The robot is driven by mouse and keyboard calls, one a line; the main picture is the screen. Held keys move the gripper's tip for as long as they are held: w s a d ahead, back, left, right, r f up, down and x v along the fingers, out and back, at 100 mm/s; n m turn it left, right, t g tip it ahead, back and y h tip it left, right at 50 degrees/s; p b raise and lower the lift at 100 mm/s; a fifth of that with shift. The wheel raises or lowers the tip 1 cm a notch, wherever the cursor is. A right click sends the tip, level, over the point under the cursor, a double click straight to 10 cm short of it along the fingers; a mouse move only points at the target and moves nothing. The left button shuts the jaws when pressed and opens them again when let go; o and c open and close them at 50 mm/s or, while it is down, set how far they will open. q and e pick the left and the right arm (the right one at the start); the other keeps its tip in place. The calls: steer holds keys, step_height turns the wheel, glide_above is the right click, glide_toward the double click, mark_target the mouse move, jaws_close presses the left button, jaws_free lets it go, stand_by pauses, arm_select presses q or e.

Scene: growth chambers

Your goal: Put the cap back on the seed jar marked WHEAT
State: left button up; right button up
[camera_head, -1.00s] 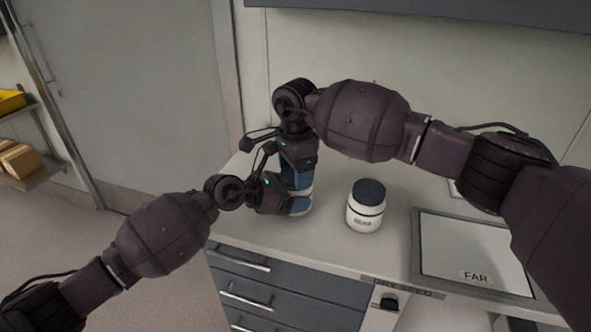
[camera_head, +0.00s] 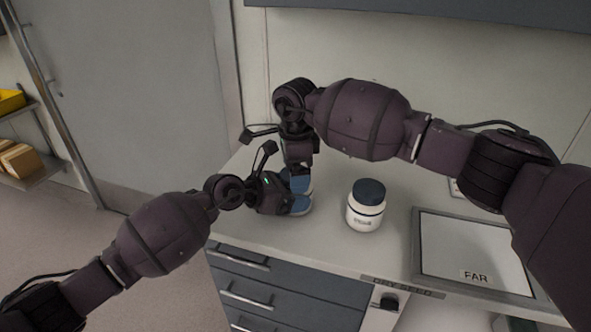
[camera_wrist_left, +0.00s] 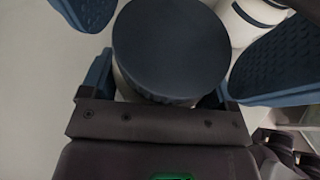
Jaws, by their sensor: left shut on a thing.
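My left gripper (camera_wrist_left: 160,108) is shut around a pale jar (camera_wrist_left: 122,86); the head view shows its blue fingers (camera_head: 300,205) over the counter. A dark round cap (camera_wrist_left: 170,45) sits over this jar's mouth, looking level; whether it is fully seated I cannot tell. My right gripper (camera_head: 300,183) points down above the same spot. Its blue textured pads show either side of the cap in the left wrist view (camera_wrist_left: 180,38), spread and apparently clear of it. The jar's label is hidden, and the grippers cover the jar in the head view.
A second white jar (camera_head: 365,214) with a dark blue cap stands right of the grippers, its label unreadable. A framed panel marked FAR (camera_head: 475,250) lies farther right. The counter's front edge, above grey drawers (camera_head: 250,292), is close to my left arm.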

steer(key=shift+r, duration=0.1)
steer(key=shift+r, duration=2.2)
steer(key=shift+c, duration=0.2)
steer(key=shift+r+n, duration=1.7)
steer(key=shift+f, duration=4)
